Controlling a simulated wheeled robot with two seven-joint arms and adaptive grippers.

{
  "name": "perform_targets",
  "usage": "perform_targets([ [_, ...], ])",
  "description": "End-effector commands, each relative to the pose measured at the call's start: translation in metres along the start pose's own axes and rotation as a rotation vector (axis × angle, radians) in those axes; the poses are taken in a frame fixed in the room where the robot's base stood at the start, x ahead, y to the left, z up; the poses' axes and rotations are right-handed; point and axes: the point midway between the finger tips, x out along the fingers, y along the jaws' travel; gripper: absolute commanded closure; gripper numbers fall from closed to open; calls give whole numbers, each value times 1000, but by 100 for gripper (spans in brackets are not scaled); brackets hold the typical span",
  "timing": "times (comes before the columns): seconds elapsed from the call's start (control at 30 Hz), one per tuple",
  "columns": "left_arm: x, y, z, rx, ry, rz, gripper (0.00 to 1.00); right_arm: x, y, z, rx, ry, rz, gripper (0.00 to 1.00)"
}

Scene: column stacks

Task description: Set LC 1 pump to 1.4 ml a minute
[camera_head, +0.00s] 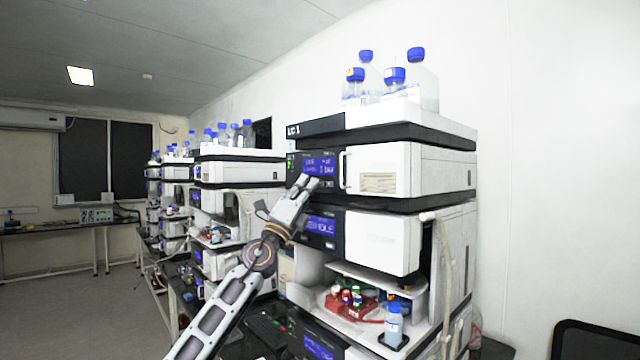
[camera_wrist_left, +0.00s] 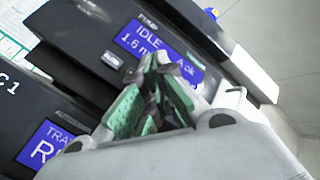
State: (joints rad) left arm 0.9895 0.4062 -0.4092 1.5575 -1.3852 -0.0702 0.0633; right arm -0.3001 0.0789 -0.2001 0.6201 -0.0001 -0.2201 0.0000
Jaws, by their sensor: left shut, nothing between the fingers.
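The LC 1 pump is the top module of the nearest stack, under a black top edge labelled LC 1 (camera_head: 294,130). Its blue display (camera_head: 319,165) is on the dark left front panel. In the left wrist view the pump display (camera_wrist_left: 135,38) reads IDLE, 1.6 m and A ok, partly covered by my fingers. A small button (camera_wrist_left: 112,60) sits beside that display. My left gripper (camera_head: 306,182) is shut and empty, its tips in front of the pump panel just below the display. Its green-padded fingers (camera_wrist_left: 158,62) overlap the screen; contact cannot be told. My right gripper is out of view.
Below the pump is a module with another blue display (camera_head: 320,225), labelled autosampler in the wrist view (camera_wrist_left: 45,150). Blue-capped bottles (camera_head: 424,80) stand on top of the stack. A vertical handle (camera_head: 343,170) sticks out beside the pump panel. More stacks (camera_head: 235,185) stand farther left.

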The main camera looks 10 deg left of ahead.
Motion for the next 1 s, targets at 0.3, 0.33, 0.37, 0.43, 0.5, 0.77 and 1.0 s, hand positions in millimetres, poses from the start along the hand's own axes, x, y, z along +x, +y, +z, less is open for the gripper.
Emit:
perform_targets([
  [0.3, -5, -6, 4, -1, 0, -1, 100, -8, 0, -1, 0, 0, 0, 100],
  [0.33, -5, -6, 4, -1, 0, -1, 100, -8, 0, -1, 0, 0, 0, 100],
  [0.37, -6, -6, 4, -1, 0, -1, 100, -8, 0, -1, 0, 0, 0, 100],
  [0.43, -6, -5, 4, 0, 0, -1, 100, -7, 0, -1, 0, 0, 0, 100],
  [0.5, -6, -5, 4, 0, 0, -1, 100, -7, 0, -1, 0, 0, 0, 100],
  [0.77, -8, -8, 7, 1, -1, -1, 100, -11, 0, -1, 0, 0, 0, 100],
  [1.0, -18, -15, 15, 1, -1, -1, 100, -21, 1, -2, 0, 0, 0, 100],
])
